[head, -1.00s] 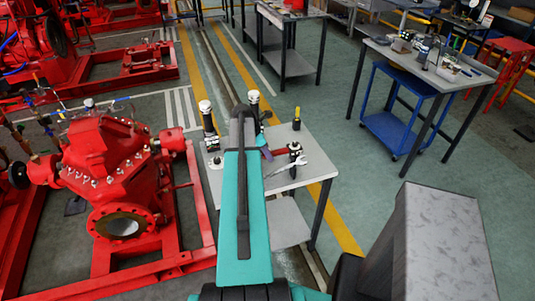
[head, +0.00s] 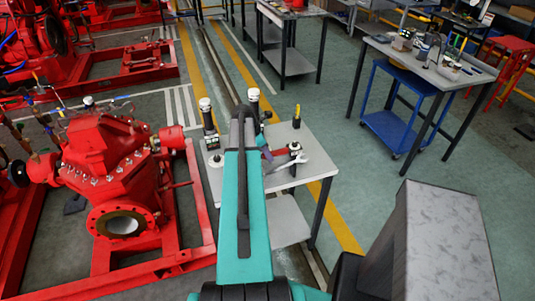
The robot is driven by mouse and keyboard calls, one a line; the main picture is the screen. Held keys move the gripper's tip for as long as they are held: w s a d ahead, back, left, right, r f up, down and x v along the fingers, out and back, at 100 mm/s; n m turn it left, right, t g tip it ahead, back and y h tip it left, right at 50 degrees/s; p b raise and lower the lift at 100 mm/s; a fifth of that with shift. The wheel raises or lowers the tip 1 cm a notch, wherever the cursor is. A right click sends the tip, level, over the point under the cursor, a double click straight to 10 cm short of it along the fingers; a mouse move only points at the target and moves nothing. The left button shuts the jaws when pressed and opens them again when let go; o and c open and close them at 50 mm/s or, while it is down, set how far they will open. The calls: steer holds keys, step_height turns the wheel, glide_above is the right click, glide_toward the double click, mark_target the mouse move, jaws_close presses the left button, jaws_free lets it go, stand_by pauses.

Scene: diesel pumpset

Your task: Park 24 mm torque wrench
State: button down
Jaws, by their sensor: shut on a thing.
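A silver wrench with an open-jawed end (head: 291,163), which I take to be the 24 mm torque wrench, shows just right of my teal arm, over the small grey work table (head: 312,178). Its left end is hidden behind the arm. My gripper (head: 265,154) is mostly hidden by my own arm; only a small dark and purplish part shows at the wrench's left end. It appears shut on the wrench.
Two upright dark tools with white tops (head: 206,118) (head: 254,97) stand at the table's back and left. A small black and yellow item (head: 296,117) stands at its back right. A red pump (head: 103,155) is at left.

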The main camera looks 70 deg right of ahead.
steer(key=shift+f, duration=0.1)
steer(key=c, duration=1.5)
jaws_free()
steer(key=shift+o, duration=0.2)
steer(key=shift+f, duration=0.1)
steer(key=b+v, duration=0.3)
steer(key=v, duration=1.1)
steer(key=shift+b, duration=0.4)
steer(key=shift+s, duration=0.1)
